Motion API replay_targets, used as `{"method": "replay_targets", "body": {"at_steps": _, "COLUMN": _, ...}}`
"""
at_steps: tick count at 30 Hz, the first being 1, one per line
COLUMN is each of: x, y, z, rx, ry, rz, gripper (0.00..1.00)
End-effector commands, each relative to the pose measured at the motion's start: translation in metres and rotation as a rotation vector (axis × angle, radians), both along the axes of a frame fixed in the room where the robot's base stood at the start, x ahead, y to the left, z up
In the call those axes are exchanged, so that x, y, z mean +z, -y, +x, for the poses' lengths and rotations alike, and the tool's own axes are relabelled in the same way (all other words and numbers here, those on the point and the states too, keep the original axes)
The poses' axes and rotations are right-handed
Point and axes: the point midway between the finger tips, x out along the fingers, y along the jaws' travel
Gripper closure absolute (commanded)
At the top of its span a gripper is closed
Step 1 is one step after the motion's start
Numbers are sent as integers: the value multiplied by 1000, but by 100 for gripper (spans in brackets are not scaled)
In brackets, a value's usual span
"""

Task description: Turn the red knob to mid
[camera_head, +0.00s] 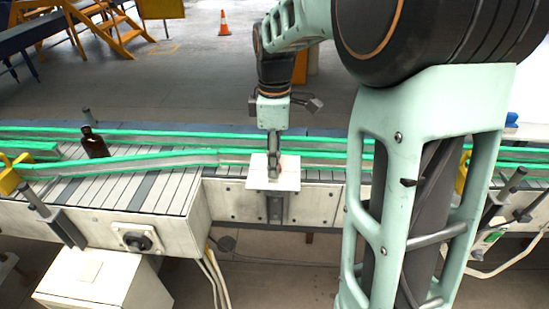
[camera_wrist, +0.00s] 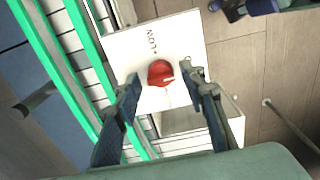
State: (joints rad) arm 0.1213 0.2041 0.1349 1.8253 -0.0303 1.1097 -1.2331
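The red knob (camera_wrist: 160,73) sits on a white panel (camera_wrist: 178,35) in the wrist view, with a pale pointer mark on its lower right side. Black lettering that reads "LOW" is on the panel, with more lettering partly hidden by a finger. My gripper (camera_wrist: 162,84) is open, with one finger on each side of the knob and a visible gap to it. In the head view my gripper (camera_head: 273,168) points down over the white panel (camera_head: 287,181). There the knob is mostly hidden behind the gripper.
A conveyor with green rails (camera_head: 130,160) runs behind and beside the panel. A brown bottle (camera_head: 94,144) stands on it at the left. A black dial (camera_head: 137,241) is on the conveyor's front. A white box (camera_head: 95,280) stands below. Floor is clear in front of the panel.

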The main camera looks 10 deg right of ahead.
Motion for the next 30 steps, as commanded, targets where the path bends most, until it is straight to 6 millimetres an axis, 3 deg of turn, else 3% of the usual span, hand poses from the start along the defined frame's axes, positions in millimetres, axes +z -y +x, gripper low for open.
{"method": "replay_targets", "body": {"at_steps": 11, "x": 5, "y": 0, "z": 0, "rx": -1, "ry": -1, "rz": -1, "gripper": 59}}
{"method": "replay_targets", "body": {"at_steps": 24, "x": 90, "y": 0, "z": 0, "rx": -1, "ry": 2, "rz": 0, "gripper": 59}}
{"method": "replay_targets", "body": {"at_steps": 30, "x": 114, "y": 0, "z": 0, "rx": 0, "ry": -1, "rz": 0, "gripper": 59}}
